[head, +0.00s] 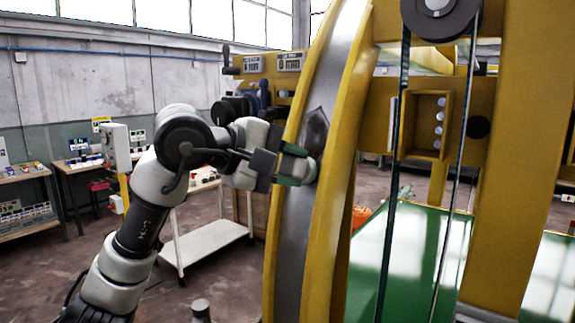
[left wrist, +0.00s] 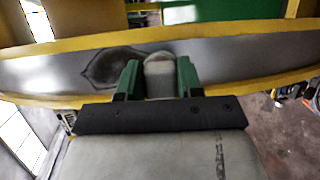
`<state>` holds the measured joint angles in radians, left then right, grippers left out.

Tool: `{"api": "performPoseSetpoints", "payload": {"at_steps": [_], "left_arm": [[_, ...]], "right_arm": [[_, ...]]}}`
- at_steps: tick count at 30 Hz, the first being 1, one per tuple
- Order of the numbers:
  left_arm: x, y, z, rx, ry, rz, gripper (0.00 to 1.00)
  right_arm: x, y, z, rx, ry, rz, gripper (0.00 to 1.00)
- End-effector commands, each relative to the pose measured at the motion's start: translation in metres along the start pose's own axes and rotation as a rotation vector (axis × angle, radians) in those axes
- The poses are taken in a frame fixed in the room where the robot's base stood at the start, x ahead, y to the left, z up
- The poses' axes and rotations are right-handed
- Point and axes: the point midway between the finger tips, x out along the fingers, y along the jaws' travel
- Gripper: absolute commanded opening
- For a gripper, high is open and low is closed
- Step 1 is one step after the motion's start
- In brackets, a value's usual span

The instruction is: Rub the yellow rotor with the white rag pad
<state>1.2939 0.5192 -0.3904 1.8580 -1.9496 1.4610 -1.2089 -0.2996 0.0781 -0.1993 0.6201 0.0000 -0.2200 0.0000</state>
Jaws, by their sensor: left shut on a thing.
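The yellow rotor (head: 350,130) rises tall in the middle of the head view, with a grey metal band between its yellow rims. A dark smudge (head: 315,130) marks this band; it also shows in the left wrist view (left wrist: 108,66). My left gripper (head: 298,166), with green fingers, is shut on the white rag pad (left wrist: 159,78). The pad lies over the grey band, just right of the smudge in the wrist view and just below it in the head view. I cannot tell whether it presses on the metal. My right gripper is in neither view.
Yellow frame posts (head: 529,150) and dark cables stand right of the rotor, above a green surface (head: 415,255). A white cart (head: 205,240) stands behind my left arm. Workbenches (head: 25,180) line the left wall. Open floor shows at the lower left.

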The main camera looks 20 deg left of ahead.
Motion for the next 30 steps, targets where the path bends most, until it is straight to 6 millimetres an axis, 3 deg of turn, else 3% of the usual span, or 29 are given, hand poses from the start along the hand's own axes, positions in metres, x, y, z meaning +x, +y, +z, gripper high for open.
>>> {"api": "performPoseSetpoints", "payload": {"at_steps": [5, 16, 23, 30], "left_arm": [[-0.001, 0.005, 0.001, 0.0, 0.0, 0.001, 0.17], [-0.004, 0.037, 0.001, 0.0, 0.0, 0.001, 0.17], [-0.003, 0.043, 0.001, 0.0, 0.0, 0.001, 0.17], [-0.002, 0.065, 0.001, 0.0, 0.001, 0.001, 0.17]], "right_arm": [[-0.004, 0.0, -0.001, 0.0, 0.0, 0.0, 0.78], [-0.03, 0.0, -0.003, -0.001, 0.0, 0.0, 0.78], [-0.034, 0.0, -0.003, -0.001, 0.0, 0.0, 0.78], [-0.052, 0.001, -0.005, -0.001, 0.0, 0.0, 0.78]]}}
